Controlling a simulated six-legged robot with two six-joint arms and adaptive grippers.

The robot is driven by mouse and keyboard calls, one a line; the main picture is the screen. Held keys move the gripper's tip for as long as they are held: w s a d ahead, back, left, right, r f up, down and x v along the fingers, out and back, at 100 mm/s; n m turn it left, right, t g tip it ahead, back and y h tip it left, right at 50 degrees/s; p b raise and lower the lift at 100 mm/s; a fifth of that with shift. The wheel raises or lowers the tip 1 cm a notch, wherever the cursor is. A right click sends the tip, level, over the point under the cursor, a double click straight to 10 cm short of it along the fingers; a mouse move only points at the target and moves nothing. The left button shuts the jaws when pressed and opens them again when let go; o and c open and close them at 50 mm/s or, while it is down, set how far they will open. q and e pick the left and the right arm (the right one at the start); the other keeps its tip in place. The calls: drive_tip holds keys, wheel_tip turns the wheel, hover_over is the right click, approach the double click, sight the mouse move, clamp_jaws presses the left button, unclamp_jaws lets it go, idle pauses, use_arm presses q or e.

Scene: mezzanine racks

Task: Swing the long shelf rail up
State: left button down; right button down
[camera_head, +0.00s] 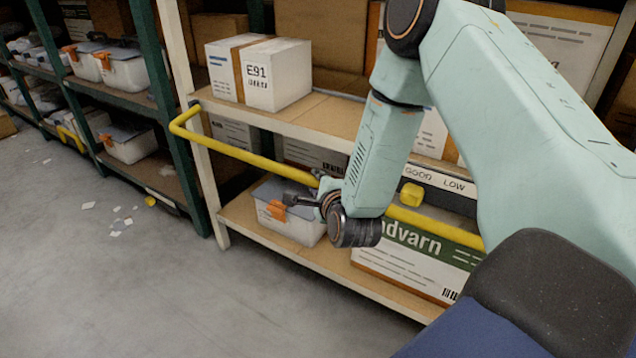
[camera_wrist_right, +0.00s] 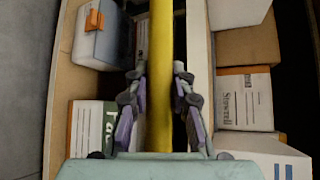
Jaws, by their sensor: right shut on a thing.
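The long yellow shelf rail (camera_head: 245,157) runs along the front of the pale rack, below the middle shelf board. Its left end bends back toward the rack post, and it slopes down to the right in the picture. My right gripper (camera_head: 312,192) is at the rail's middle stretch. In the right wrist view the rail (camera_wrist_right: 161,45) passes between the two fingers of my right gripper (camera_wrist_right: 161,78), which is shut on it. My forearm hides part of the rail. My left gripper is not in view.
A white box marked E91 (camera_head: 283,76) stands on the middle shelf (camera_head: 335,115). Below, a grey-lidded bin (camera_head: 290,226) and a Landvarn box (camera_head: 395,277) sit behind the rail.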

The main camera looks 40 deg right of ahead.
drive_tip(key=r+m+g+y+p, duration=0.1)
drive_tip(key=r+p, duration=0.1)
drive_tip(key=r+m+g+y+p, duration=0.1)
drive_tip(key=r+p, duration=0.1)
drive_tip(key=p, duration=0.1)
drive_tip(key=r+m+g+y+p, duration=0.1)
drive_tip(key=r+p, duration=0.1)
drive_tip(key=shift+w+d+r, duration=0.2)
drive_tip(key=shift+d+r, duration=0.2)
drive_tip(key=w+d+r+m+g+y+p, duration=0.2)
drive_tip(key=w+d+r+m+y+p, duration=0.1)
drive_tip(key=d, duration=0.7)
drive_tip(key=shift+w+d+r+g+y+p, duration=0.3)
drive_tip(key=shift+w+r+y+p, duration=0.25)
drive_tip(key=shift+r+y+p, duration=1.25)
drive_tip(key=shift+r+h+b, duration=0.3)
drive_tip(key=shift+r+h, duration=0.05)
drive_tip(key=shift+h, duration=0.05)
drive_tip(key=c, duration=1.6)
unclamp_jaws()
drive_tip(key=o, duration=0.5)
drive_tip(key=shift+w+f, duration=0.1)
drive_tip(key=shift+w, duration=0.05)
